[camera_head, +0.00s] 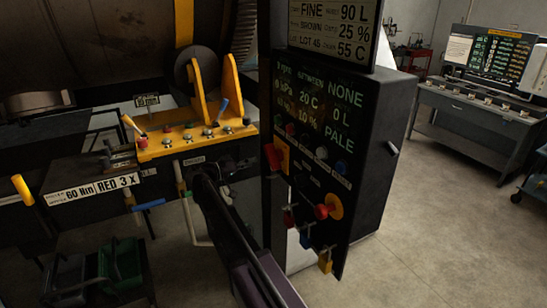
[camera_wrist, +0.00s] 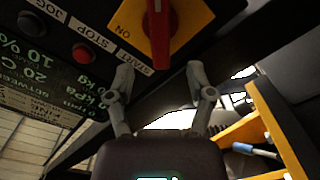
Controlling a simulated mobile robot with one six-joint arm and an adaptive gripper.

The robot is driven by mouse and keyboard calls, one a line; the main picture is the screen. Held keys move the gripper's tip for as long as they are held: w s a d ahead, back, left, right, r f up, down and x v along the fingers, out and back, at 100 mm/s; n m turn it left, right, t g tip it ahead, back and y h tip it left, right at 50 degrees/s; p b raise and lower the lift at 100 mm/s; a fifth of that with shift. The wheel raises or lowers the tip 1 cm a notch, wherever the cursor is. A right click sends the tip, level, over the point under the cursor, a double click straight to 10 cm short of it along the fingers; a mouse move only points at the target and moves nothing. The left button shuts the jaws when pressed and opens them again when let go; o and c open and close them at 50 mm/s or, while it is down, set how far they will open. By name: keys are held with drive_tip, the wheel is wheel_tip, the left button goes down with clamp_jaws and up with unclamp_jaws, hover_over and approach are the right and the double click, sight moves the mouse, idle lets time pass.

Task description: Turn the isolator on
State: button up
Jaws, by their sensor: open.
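The isolator is a red rotary handle (camera_wrist: 160,35) on a yellow plate (camera_wrist: 192,14), at the top middle of the wrist view. The word ON, inverted in this view, is printed on the plate left of the handle. The handle's near end points down the picture, toward my gripper (camera_wrist: 160,80). My gripper is open and empty, its two grey fingers spread below the handle and apart from it. In the head view the red handle (camera_head: 272,157) and its yellow plate (camera_head: 284,151) sit on the left edge of the black panel. My fingertips cannot be made out there.
A red button (camera_wrist: 83,54) and a black button (camera_wrist: 32,23) show in the wrist view. A yellow bracket (camera_head: 200,138) with levers stands left.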

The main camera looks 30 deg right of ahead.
sight(268, 158)
drive_tip(key=d, duration=0.9)
drive_tip(key=shift+w+d, duration=0.15)
drive_tip(key=shift+d, duration=0.2)
clamp_jaws()
drive_tip(key=shift+a, duration=0.15)
